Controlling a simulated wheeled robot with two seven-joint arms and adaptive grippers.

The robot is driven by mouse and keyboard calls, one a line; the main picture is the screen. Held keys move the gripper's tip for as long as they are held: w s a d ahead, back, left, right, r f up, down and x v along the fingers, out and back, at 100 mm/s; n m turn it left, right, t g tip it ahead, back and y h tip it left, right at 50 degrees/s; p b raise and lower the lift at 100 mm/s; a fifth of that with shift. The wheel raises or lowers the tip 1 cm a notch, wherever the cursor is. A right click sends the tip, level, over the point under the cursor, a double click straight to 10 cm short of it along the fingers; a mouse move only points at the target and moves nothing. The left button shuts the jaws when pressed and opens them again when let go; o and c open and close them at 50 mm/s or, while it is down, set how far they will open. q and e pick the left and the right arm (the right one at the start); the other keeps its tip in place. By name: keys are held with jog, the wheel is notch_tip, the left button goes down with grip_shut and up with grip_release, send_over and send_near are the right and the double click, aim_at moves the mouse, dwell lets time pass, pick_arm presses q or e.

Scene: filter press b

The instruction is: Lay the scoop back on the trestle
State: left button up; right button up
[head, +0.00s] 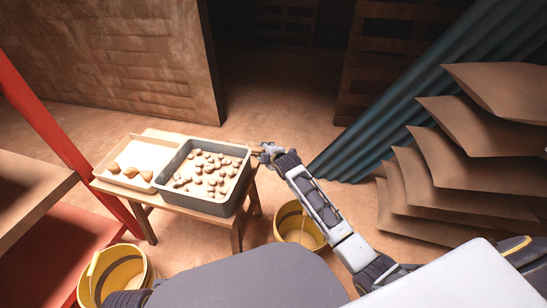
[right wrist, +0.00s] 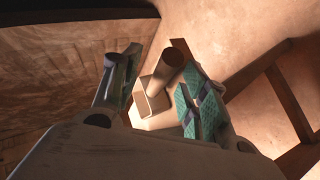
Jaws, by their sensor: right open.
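The trestle (head: 236,222) is a low wooden table at centre left in the head view. My right gripper (head: 265,152) is at its far right corner, just beyond the grey tray. In the right wrist view the jaws (right wrist: 158,88) stand apart. The tan scoop (right wrist: 153,101), with a round handle, shows between and beyond the fingers. I cannot tell whether a finger touches it or whether it rests on the trestle. In the head view the scoop is too small to make out clearly. My left gripper is out of view.
On the trestle stand a grey tray (head: 203,207) with many round lumps and a pale tray (head: 112,153) with several brown pieces. Yellow buckets stand on the floor at right (head: 300,226) and front left (head: 120,275). A blue corrugated sheet (head: 370,125) and stacked brown sheets (head: 460,165) are at right.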

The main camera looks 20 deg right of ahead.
jog(key=v, duration=1)
dwell(0.3)
dwell(0.7)
